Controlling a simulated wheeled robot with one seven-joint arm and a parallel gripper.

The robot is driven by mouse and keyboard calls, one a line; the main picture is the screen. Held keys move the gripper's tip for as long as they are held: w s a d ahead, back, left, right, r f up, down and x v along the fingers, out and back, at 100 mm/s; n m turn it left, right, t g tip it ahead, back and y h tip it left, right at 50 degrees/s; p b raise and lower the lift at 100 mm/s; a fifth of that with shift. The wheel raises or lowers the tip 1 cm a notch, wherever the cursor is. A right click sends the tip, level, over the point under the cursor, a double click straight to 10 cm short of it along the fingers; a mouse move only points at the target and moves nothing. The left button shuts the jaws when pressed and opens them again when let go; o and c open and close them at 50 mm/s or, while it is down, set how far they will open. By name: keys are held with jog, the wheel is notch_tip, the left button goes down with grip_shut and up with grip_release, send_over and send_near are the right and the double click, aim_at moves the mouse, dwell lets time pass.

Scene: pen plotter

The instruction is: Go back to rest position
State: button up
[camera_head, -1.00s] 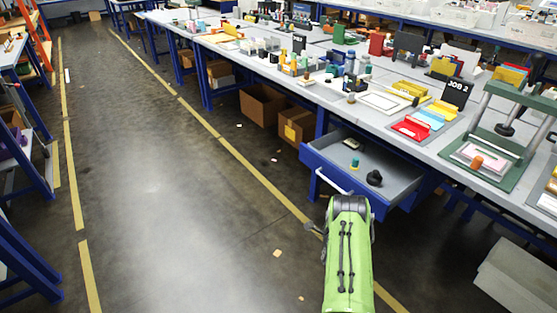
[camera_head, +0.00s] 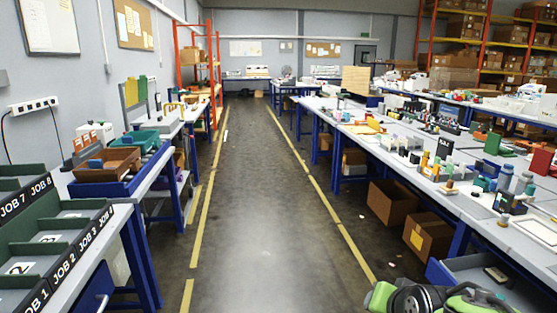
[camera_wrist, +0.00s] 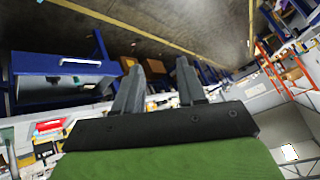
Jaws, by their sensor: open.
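My gripper (camera_wrist: 158,80) shows in the wrist view with its two dark fingers spread apart and nothing between them. The wrist view is turned, with the floor at the top and the benches below. In the head view only part of my green and black arm shows at the bottom right edge, and the gripper itself cannot be made out there. The open blue drawer (camera_head: 490,277) lies beside the arm in the head view, and it also shows at the left of the wrist view (camera_wrist: 40,90).
A clear aisle (camera_head: 265,200) runs ahead between yellow floor lines. Long benches (camera_head: 345,122) crowded with small items stand on the right. Cardboard boxes (camera_head: 392,203) sit beneath them. On the left are a rack of JOB bins (camera_head: 60,250), trays and an orange shelf (camera_head: 181,62).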

jog(key=s+a+n+g, duration=0.1)
jog(key=s+a+n, duration=0.15)
jog(key=s, duration=0.65)
jog(key=s+a+n+g, duration=0.2)
jog(key=s+n, duration=0.2)
jog(key=s, duration=0.6)
notch_tip(320, 180, up, 14)
jog(key=p, duration=1.4)
jog(key=shift+f+m, duration=0.1)
jog(key=shift+m, duration=0.15)
